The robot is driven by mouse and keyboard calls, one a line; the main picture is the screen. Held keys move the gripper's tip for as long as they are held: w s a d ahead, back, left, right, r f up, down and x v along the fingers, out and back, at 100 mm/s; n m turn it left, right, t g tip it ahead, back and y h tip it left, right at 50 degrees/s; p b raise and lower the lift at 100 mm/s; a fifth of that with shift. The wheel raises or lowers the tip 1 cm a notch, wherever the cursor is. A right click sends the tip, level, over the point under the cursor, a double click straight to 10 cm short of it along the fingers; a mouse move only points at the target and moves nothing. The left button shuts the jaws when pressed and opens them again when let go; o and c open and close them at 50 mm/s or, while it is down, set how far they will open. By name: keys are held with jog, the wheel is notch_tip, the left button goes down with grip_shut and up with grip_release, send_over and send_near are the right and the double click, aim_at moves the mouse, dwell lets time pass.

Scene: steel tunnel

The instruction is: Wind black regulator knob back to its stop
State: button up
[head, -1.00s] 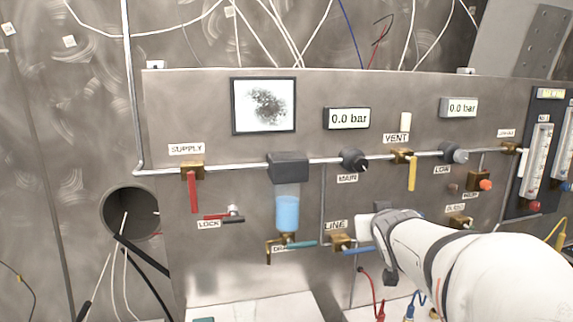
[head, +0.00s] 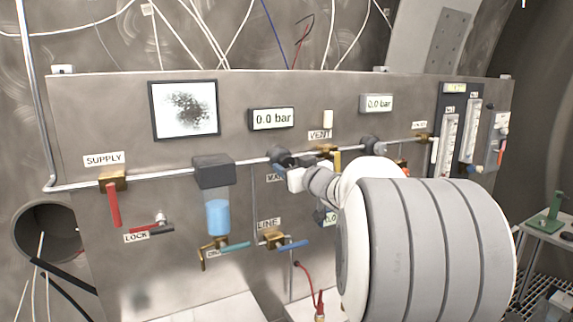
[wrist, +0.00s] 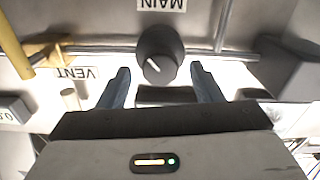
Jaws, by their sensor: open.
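The black regulator knob (wrist: 160,54) with a white pointer line sits on the pipe by the MAIN label (wrist: 161,4). In the head view the knob (head: 278,153) is partly hidden behind my gripper (head: 290,165). In the wrist view my gripper (wrist: 160,69) is open, with a blue-grey finger to either side of the knob and slightly short of it. I see gaps between the fingers and the knob; whether the fingertips overlap it in depth I cannot tell.
The yellow VENT handle (wrist: 15,46) and its brass valve are beside the knob. A pressure display (head: 273,119) above reads 0.0 bar. The filter bowl (head: 217,215) hangs left of the knob, the LINE valve (head: 275,239) below. My arm hides the panel's lower right.

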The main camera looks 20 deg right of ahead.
jog(key=shift+w, duration=0.45)
jog(key=shift+c, duration=0.3)
jog(key=c, duration=0.9)
